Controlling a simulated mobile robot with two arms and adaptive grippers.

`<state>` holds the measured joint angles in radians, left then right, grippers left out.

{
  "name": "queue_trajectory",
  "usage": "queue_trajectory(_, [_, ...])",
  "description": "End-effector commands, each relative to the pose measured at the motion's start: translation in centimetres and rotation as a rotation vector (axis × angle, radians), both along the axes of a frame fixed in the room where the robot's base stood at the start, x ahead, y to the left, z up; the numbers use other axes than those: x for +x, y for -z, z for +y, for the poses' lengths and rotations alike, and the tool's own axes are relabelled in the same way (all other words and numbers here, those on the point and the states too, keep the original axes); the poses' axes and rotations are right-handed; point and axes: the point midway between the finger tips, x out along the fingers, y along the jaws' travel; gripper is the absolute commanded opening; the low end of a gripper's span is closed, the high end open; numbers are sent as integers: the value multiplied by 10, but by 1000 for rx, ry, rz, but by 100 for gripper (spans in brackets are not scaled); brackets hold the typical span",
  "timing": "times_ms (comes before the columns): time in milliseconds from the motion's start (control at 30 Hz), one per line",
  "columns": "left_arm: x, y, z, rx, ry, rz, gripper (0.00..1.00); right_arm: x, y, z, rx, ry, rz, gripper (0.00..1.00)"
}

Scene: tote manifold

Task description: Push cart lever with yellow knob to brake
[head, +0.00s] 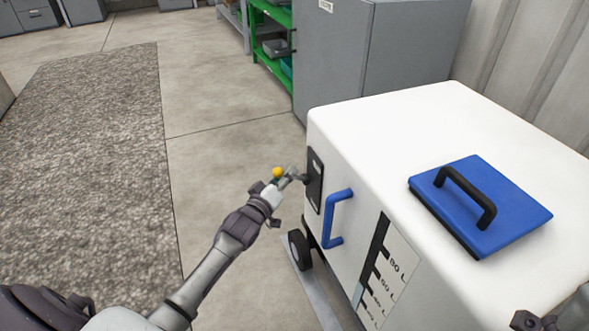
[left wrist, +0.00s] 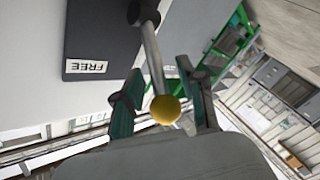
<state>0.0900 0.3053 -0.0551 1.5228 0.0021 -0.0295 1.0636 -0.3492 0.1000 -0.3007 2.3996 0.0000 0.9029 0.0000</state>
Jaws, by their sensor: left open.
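The white cart (head: 400,130) stands at the right in the head view, with a black lever plate (head: 315,180) on its near left side. A lever with a yellow knob (head: 278,172) sticks out from that plate. In the left wrist view the knob (left wrist: 165,109) sits between the two fingers of my left gripper (left wrist: 162,112), with the metal rod (left wrist: 152,55) running up to its pivot. A label reading FREE (left wrist: 87,67) shows on the plate. My left gripper is open around the knob; I cannot tell whether it touches. In the head view my left gripper (head: 280,188) is at the lever.
A blue handle (head: 330,222) is on the cart's side near the lever. A blue lid (head: 480,205) with a black handle lies on top. A grey cabinet (head: 375,55) and green shelf (head: 270,45) stand behind. The floor left of the cart is clear, with a grey mat (head: 90,160).

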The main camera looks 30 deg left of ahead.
Motion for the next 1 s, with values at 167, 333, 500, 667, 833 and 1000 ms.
queue_trajectory(167, [0, 0, 1, 0, -1, 0, 40, 0, 2, 0, -1, 0, 2, 39])
queue_trajectory(333, [0, -1, 1, 0, -1, -1, 40, 0, 2, 0, -1, 0, 3, 39])
queue_trajectory(500, [0, -1, 1, 0, -1, -1, 20, 0, 2, 0, -1, 0, 3, 39])
queue_trajectory(667, [0, -1, 1, 0, -1, 0, 0, 0, 2, 0, -1, 0, 3, 39])
queue_trajectory(833, [0, -1, 2, 0, -3, -2, 0, 0, 2, 0, -1, 0, 4, 39])
queue_trajectory(1000, [1, -2, 4, 0, -4, -4, 0, 1, 2, 0, -1, 0, 4, 39])
